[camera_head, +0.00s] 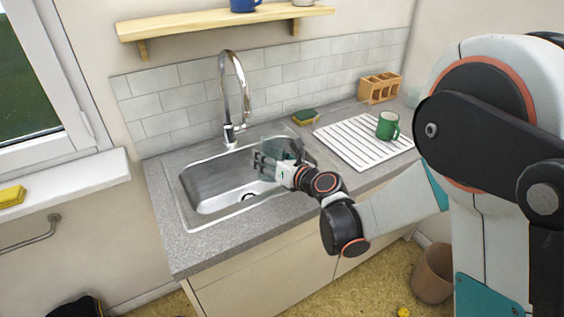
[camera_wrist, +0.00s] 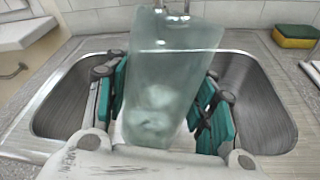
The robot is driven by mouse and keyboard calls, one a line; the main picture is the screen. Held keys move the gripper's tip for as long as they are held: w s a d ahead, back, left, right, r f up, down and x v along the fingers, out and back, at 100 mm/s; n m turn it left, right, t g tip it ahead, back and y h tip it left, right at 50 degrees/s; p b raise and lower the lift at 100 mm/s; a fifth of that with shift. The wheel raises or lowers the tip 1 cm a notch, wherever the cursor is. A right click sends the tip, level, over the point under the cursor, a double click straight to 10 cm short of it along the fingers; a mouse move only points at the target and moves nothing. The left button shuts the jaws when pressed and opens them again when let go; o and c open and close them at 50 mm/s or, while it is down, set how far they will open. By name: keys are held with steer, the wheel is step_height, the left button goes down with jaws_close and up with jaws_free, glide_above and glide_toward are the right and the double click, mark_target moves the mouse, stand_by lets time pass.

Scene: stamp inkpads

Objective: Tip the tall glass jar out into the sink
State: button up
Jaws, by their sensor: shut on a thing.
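The tall glass jar (camera_wrist: 165,75) is greenish and see-through. In the wrist view it stands between the teal pads of my gripper (camera_wrist: 160,105), which is shut on it; a few pale rounded shapes show low in the jar. In the head view the jar (camera_head: 283,146) is faint and partly hidden by my gripper (camera_head: 268,163). My gripper holds it over the right part of the steel sink (camera_head: 190,208). The jar looks close to upright, perhaps slightly tilted. The sink basin also shows on both sides of the jar in the wrist view (camera_wrist: 262,110).
A chrome tap (camera_head: 246,95) rises behind the sink. To the right are a sponge (camera_head: 305,117), a white ribbed draining board (camera_head: 345,150) with a green mug (camera_head: 388,126), and a wooden holder (camera_head: 379,88). A shelf (camera_head: 200,24) hangs above. The left of the basin is clear.

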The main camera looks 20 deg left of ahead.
steer(key=shift+w+f+m+g+h, duration=0.3)
steer(key=shift+w+m, duration=0.1)
steer(key=shift+w+f+m+g+h+p, duration=0.2)
steer(key=shift+w+m+g+h+p, duration=0.1)
steer(key=shift+w+m+g+p, duration=0.4)
steer(key=shift+s+f+p, duration=0.2)
steer(key=shift+s+p, duration=0.05)
steer(key=shift+p, duration=0.3)
steer(key=r+m+g+p, duration=0.1)
steer(key=p, duration=0.1)
steer(key=shift+s+r+m+g+p, duration=0.1)
steer(key=shift+s+m+g+p, duration=0.05)
steer(key=shift+m+g+p, duration=0.15)
steer(key=shift+f+m+g+h, duration=0.3)
steer(key=shift+f+g, duration=0.1)
steer(key=shift+g, duration=0.1)
steer(key=shift+f+m+g+p, duration=0.25)
steer(key=shift+m+g+p, duration=0.25)
steer(key=shift+p, duration=0.2)
steer(key=shift+w+f+m+g, duration=0.3)
steer(key=shift+f+g, duration=0.1)
steer(key=shift+f, duration=0.15)
steer(key=shift+w+f+m+g, duration=0.25)
steer(key=shift+f+g, duration=0.15)
steer(key=shift+f, duration=0.15)
steer(key=shift+s, duration=0.3)
